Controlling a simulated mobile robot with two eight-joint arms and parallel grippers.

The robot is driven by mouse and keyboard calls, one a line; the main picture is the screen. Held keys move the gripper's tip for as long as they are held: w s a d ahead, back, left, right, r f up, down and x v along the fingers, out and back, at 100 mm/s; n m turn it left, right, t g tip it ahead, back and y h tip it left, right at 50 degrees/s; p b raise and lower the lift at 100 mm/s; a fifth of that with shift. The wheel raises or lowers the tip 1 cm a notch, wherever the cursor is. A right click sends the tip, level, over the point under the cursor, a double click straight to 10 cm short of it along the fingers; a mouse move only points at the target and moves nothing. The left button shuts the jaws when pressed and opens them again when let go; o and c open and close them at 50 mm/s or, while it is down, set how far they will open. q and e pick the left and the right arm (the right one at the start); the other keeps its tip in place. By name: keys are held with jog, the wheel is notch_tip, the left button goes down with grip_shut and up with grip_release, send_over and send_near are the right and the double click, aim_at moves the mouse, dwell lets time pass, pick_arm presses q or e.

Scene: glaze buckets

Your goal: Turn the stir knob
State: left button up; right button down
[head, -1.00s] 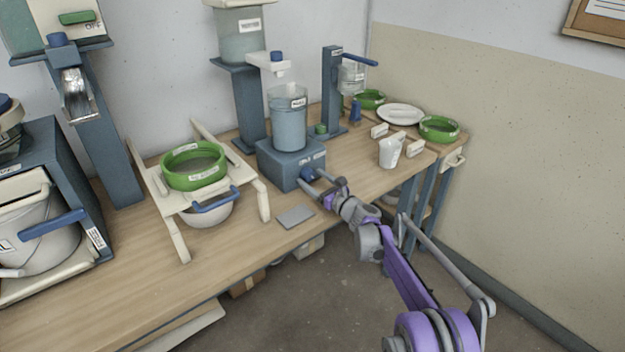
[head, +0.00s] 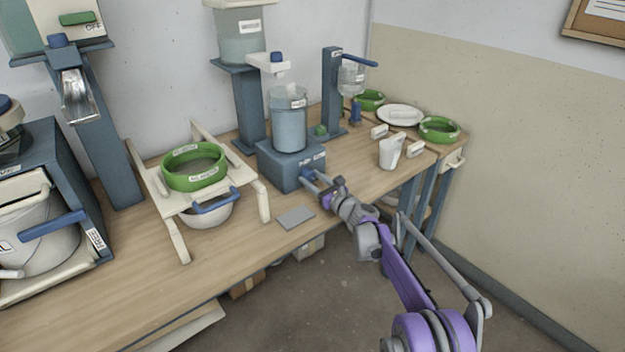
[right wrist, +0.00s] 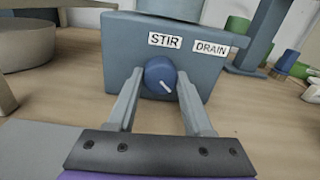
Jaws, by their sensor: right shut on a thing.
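The stir knob (right wrist: 160,76) is a round blue dial with a white pointer line, on the front of a blue-grey base box (head: 283,168). In the right wrist view it sits below the STIR label (right wrist: 165,41), with a DRAIN label (right wrist: 211,48) to its right. The pointer slants down to the right. My right gripper (right wrist: 158,88) is shut on the knob, one finger on each side. The right gripper also shows in the head view (head: 312,178), covering part of the knob. A clear container (head: 289,125) of bluish liquid stands on the box. My left gripper is not in view.
A grey flat pad (head: 296,217) lies on the table before the box. A cream stand with a green sieve (head: 194,168) is to the left. A white cup (head: 390,153) and green rings (head: 439,129) are to the right. Bare wood lies between.

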jog(key=n+p, duration=0.1)
jog(key=n, duration=0.2)
jog(key=shift+n+p, duration=0.95)
jog(key=shift+n, duration=0.95)
jog(key=shift+c, duration=1.5)
grip_release()
jog(key=v, duration=1.1)
jog(key=shift+f, duration=0.1)
